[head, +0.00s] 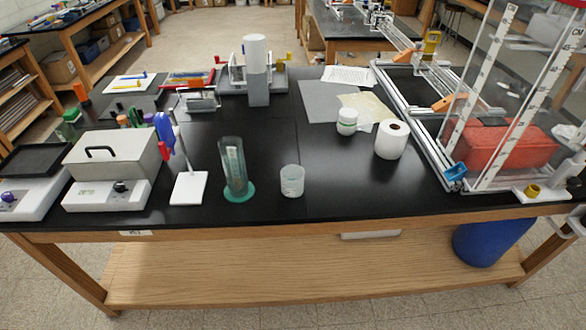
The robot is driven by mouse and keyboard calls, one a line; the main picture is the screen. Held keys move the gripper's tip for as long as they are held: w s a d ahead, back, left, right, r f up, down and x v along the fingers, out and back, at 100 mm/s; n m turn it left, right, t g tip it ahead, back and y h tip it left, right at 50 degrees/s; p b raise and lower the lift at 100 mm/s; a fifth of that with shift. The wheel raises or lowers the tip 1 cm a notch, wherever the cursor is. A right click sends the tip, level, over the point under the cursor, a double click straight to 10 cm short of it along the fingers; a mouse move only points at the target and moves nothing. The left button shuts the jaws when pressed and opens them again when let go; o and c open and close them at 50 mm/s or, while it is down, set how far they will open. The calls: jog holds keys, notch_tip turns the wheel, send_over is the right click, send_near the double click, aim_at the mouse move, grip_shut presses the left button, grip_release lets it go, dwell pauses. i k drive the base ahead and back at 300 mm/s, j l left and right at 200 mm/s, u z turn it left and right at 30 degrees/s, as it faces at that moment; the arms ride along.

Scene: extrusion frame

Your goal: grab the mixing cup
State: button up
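A small translucent cup (292,181), which looks like the mixing cup, stands upright near the front edge of the black bench top (330,200), around the middle. It appears empty, though its inside is hard to make out. A taller clear graduated cylinder (233,165) on a round green base stands just left of it, apart from it. I cannot make out my gripper in this view.
A white stand plate (188,188) and a grey box with a handle (113,155) lie left. A white jar (347,121) and paper roll (390,139) stand behind right. An extrusion frame with clear panels and a red block (508,146) fills the right. Bench right of the cup is clear.

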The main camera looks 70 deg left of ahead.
aim_at(292, 176)
jog(key=j+u, duration=0.1)
jog(key=u, duration=2.4)
jog(key=i+z, duration=0.35)
jog(key=i+j+z, duration=0.1)
jog(key=z, duration=0.2)
jog(key=i+j+z, duration=0.2)
jog(key=z, duration=0.15)
